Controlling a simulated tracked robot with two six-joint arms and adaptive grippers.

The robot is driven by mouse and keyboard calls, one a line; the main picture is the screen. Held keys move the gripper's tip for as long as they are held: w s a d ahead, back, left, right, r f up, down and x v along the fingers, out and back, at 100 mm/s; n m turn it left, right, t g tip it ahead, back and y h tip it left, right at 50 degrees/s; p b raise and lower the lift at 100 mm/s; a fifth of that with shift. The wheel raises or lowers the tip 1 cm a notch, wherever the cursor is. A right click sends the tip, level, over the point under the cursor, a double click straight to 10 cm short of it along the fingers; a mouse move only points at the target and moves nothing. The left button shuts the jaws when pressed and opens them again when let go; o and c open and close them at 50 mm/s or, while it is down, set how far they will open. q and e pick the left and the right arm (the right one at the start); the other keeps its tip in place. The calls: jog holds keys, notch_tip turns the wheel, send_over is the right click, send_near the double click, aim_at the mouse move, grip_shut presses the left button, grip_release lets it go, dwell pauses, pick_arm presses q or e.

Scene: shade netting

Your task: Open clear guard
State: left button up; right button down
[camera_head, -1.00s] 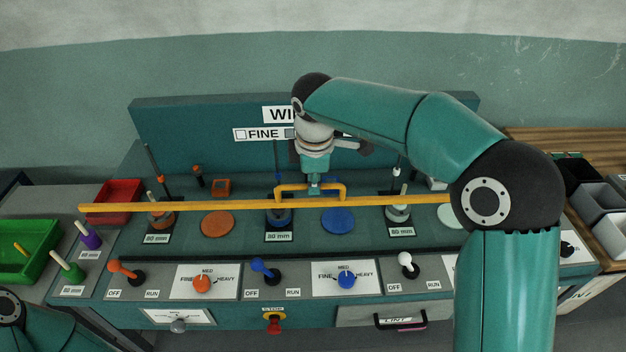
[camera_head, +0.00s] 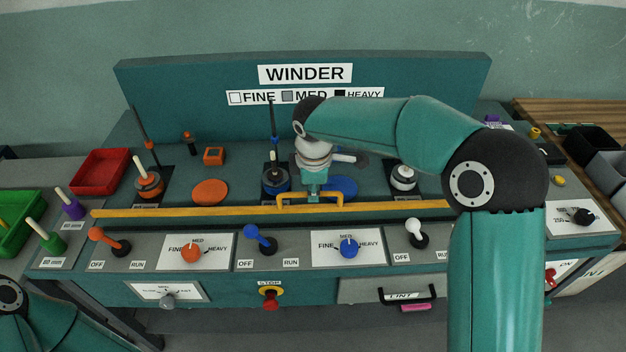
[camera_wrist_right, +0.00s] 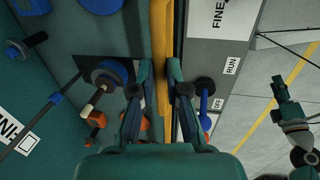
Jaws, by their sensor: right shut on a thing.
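The guard shows as a long yellow bar (camera_head: 230,210) across the front of the winder, with a yellow bracket handle (camera_head: 341,199) at its middle. The clear panel itself cannot be made out. My right gripper (camera_head: 311,197) reaches down from above and is shut on the handle. In the right wrist view the bar (camera_wrist_right: 161,40) runs between the fingers (camera_wrist_right: 160,75). My left gripper (camera_wrist_right: 282,90) shows small at the right of the right wrist view, away from the guard; its jaws are too small to read.
Behind the bar stand spindles with an orange spool (camera_head: 149,187), a blue spool (camera_head: 275,183) and a white one (camera_head: 403,178). In front are orange (camera_head: 108,240), blue (camera_head: 262,240) and white (camera_head: 416,232) levers. A red tray (camera_head: 100,172) and green tray (camera_head: 20,222) lie left.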

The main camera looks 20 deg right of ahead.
aim_at(313, 206)
notch_tip(313, 206, down, 3)
jog(key=shift+f+b, duration=0.2)
jog(key=shift+b, duration=0.4)
pick_arm(q)
notch_tip(313, 206, down, 2)
pick_arm(e)
jog(key=c, duration=1.2)
grip_release()
jog(key=shift+r, duration=0.1)
jog(key=r, duration=0.4)
jog(key=s+r, duration=0.1)
jog(key=r, duration=0.2)
jog(key=s+r, duration=0.1)
jog(key=r, duration=0.3)
jog(key=shift+s+a+r, duration=0.1)
jog(key=shift+a+r, duration=0.2)
